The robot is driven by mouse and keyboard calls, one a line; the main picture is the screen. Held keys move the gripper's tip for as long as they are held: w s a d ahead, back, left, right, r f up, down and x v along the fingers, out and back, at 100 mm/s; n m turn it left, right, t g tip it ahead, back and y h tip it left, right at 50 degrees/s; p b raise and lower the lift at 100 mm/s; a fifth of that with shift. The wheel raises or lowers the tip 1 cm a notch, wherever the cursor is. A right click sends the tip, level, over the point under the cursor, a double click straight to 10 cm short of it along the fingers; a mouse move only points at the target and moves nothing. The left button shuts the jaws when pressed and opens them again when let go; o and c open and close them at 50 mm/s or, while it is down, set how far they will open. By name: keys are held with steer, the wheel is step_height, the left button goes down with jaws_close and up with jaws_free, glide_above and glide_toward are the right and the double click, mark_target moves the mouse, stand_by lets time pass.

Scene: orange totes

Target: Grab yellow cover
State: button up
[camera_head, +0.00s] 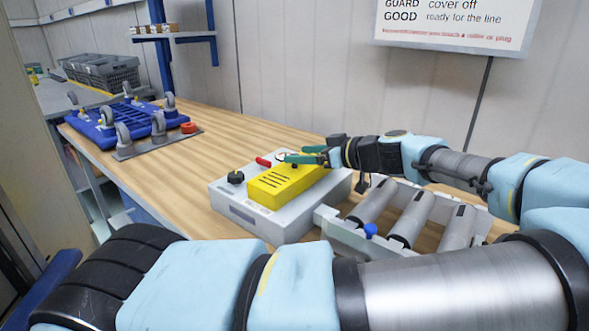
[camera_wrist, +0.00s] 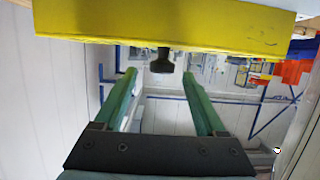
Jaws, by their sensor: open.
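The yellow cover (camera_head: 284,184), a slotted box shape, sits on a grey box (camera_head: 245,212) on the wooden bench in the head view. A large yellow face of it (camera_wrist: 165,20) fills the top of the wrist view. My gripper (camera_head: 301,155) is at the cover's back edge, with its green fingers pointing left. In the wrist view my gripper (camera_wrist: 157,74) has its fingers apart with nothing held between them. A black knob (camera_wrist: 162,62) shows beyond the fingertips. Whether a finger touches the cover cannot be told.
A black knob (camera_head: 235,177) and a red lever (camera_head: 263,161) stand on the grey box. A roller rack (camera_head: 325,216) with a blue knob (camera_head: 370,230) is at right. A blue wheeled frame (camera_head: 125,118) lies at the back left. The bench between is clear.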

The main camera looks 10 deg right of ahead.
steer(key=shift+f+p+x, duration=0.1)
steer(key=shift+p+x, duration=0.6)
steer(key=shift+x, duration=0.75)
steer(key=shift+f+p+x, duration=0.15)
steer(key=shift+p+x, duration=0.5)
steer(key=shift+x, duration=0.85)
steer(key=shift+s, duration=0.1)
jaws_close()
